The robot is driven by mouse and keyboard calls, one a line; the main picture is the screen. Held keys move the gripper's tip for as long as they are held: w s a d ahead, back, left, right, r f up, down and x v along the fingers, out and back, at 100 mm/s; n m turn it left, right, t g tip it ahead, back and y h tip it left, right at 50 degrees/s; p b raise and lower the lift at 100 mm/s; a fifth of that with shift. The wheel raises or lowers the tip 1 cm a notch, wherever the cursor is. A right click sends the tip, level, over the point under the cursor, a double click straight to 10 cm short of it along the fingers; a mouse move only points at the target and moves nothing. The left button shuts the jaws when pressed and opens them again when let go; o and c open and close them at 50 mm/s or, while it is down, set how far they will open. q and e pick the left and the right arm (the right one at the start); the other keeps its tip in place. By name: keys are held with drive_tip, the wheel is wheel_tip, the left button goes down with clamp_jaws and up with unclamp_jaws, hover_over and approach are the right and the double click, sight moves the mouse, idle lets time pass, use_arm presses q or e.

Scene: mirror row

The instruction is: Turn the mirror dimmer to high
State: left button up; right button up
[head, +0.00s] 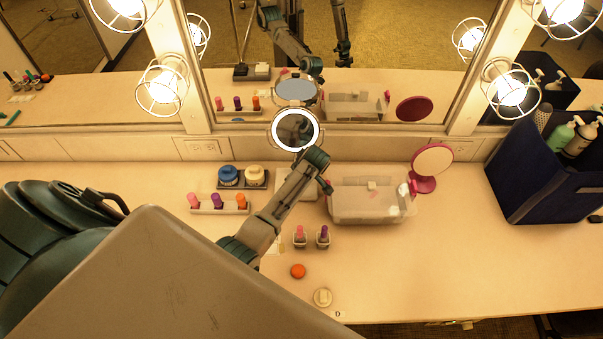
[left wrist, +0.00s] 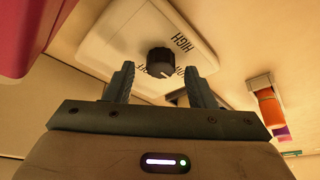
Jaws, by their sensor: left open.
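The dimmer is a black knob (left wrist: 160,62) on a white plate (left wrist: 112,40) in the left wrist view. A short pale mark on the knob points towards the picture's lower right. HIGH is printed above and right of the knob; other lettering is partly hidden. My left gripper (left wrist: 160,78) is open, its fingers on either side below the knob, apparently not gripping it. In the head view my left arm hides most of the plate (head: 283,184) and the knob. Behind it stands a round mirror (head: 296,130) with a bright white ring. My right gripper is not in view.
A clear bin (head: 370,205) and a pink round mirror (head: 432,160) stand right of my wrist. A bottle rack (head: 220,208) and a tray of jars (head: 243,183) stand left. Two small bottles (head: 311,236) stand in front. The counter's right front is clear.

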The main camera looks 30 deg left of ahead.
use_arm(q)
drive_tip(key=b+v, duration=0.2)
drive_tip(key=v, duration=0.8)
drive_tip(key=shift+b, duration=0.3)
drive_tip(key=shift+f, duration=0.1)
